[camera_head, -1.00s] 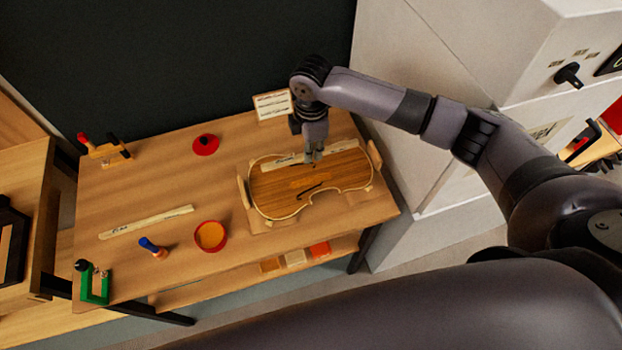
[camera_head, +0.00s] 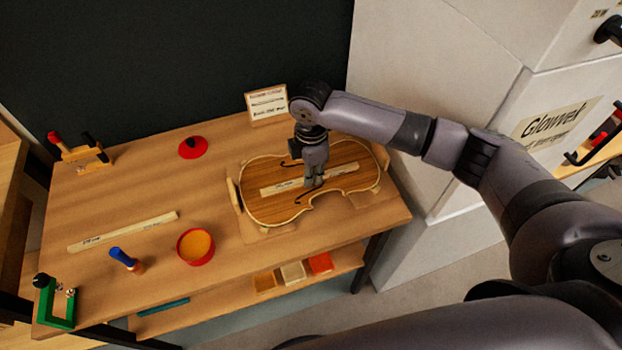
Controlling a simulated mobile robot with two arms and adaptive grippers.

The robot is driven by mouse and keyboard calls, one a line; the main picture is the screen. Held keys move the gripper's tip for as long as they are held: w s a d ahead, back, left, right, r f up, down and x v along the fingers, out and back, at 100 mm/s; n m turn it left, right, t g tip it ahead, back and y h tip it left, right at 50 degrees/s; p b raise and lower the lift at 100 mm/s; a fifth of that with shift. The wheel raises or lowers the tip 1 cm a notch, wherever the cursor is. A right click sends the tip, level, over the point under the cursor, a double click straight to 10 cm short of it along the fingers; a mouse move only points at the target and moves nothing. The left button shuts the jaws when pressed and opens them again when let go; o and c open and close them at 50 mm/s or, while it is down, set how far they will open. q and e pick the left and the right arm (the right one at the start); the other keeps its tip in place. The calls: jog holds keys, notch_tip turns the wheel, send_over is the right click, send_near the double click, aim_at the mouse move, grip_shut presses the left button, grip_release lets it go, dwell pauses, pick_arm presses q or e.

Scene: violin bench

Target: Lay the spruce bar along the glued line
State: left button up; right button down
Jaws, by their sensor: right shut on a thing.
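The violin plate (camera_head: 265,208) lies flat on the bench, its long side running left to right, with two dark f-holes. A pale spruce bar (camera_head: 345,169) with small writing lies along the middle of the plate, between the f-holes. My right gripper (camera_head: 314,184) points down over the plate and is shut on the bar near its middle. The bar is at or just above the wood; I cannot tell whether it touches. The glued line is not visible to me. My left gripper is not in view.
Another pale bar (camera_head: 122,232) lies on the bench at left. Near it are a blue-handled brush (camera_head: 122,257), a red pot (camera_head: 195,246), a red lid (camera_head: 193,148), a green clamp (camera_head: 55,303) and a wooden clamp (camera_head: 80,151). A sign (camera_head: 266,104) stands behind the plate.

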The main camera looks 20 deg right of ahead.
dwell(0.3)
jog(key=c, duration=2.1)
grip_release()
jog(key=shift+f, duration=0.15)
jog(key=o, duration=0.4)
jog(key=shift+o, duration=0.2)
jog(key=shift+r+p, duration=0.35)
notch_tip(320, 180, up, 12)
jog(key=p, duration=1.3)
jog(key=shift+f, duration=0.2)
